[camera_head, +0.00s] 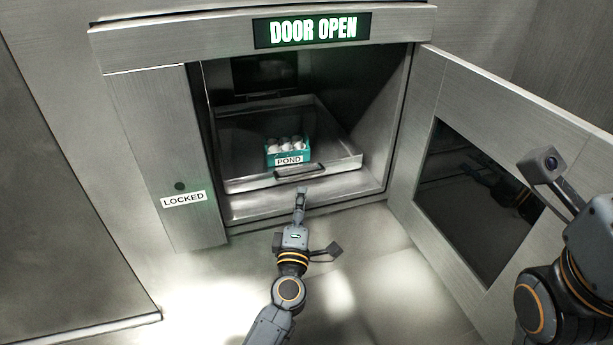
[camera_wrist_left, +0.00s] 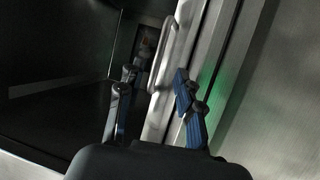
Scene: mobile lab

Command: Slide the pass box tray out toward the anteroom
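The metal pass box tray (camera_head: 346,160) sits inside the open pass box, with a dark bar handle (camera_head: 300,172) on its front wall. A teal rack labelled POND (camera_head: 289,160) with several white-topped items stands in the tray. My left gripper (camera_head: 301,190) is just in front of and below the handle. In the left wrist view its fingers (camera_wrist_left: 155,78) are spread apart, with the handle (camera_wrist_left: 163,55) showing between and beyond them. I see no grip on it. My right arm shows at the right edge, but its gripper is out of the picture.
The pass box door (camera_head: 425,120) is swung open to the right, with a dark window (camera_head: 475,200). A DOOR OPEN sign (camera_head: 312,30) glows above the opening. The floor before the box looks clear.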

